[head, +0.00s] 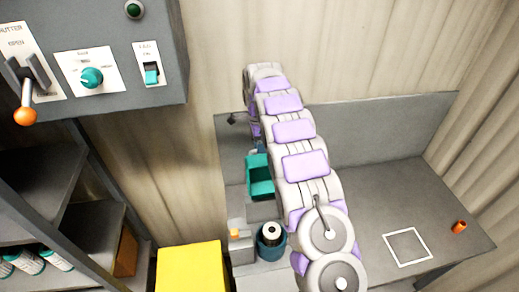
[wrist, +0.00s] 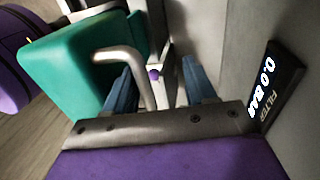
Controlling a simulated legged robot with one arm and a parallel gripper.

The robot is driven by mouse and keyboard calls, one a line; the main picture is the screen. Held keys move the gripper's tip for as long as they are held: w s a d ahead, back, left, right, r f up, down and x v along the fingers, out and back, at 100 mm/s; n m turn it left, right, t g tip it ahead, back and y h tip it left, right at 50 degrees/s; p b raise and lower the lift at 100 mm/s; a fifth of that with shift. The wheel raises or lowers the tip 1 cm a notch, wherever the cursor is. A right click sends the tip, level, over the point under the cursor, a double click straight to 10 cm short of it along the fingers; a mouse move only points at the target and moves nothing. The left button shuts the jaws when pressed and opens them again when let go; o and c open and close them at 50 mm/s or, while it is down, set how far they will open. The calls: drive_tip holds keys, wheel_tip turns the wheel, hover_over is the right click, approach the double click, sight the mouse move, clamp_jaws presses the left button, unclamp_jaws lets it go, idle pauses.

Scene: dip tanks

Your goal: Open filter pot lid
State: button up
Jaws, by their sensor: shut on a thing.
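A teal block-shaped part (wrist: 75,65), which looks like the filter pot lid, fills the upper left of the wrist view. A bent metal handle (wrist: 125,58) meets its face and runs down between the blue fingers of my gripper (wrist: 157,66). My gripper is shut on this handle; the exact contact is partly hidden. In the head view the teal part (head: 259,176) shows left of my arm, above a grey body. It looks tilted, but I cannot tell how far it is open. My gripper is hidden behind my arm there.
A filter display (wrist: 268,90) reading 0.0 BAR stands close on the right in the wrist view. A control panel (head: 110,55) hangs upper left. The bench's right side is mostly clear, with an orange cylinder (head: 459,227).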

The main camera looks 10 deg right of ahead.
wheel_tip(320, 180, up, 11)
drive_tip(key=w+p, duration=0.2)
drive_tip(key=p, duration=0.7)
drive_tip(key=shift+w+r, duration=0.2)
idle(0.3)
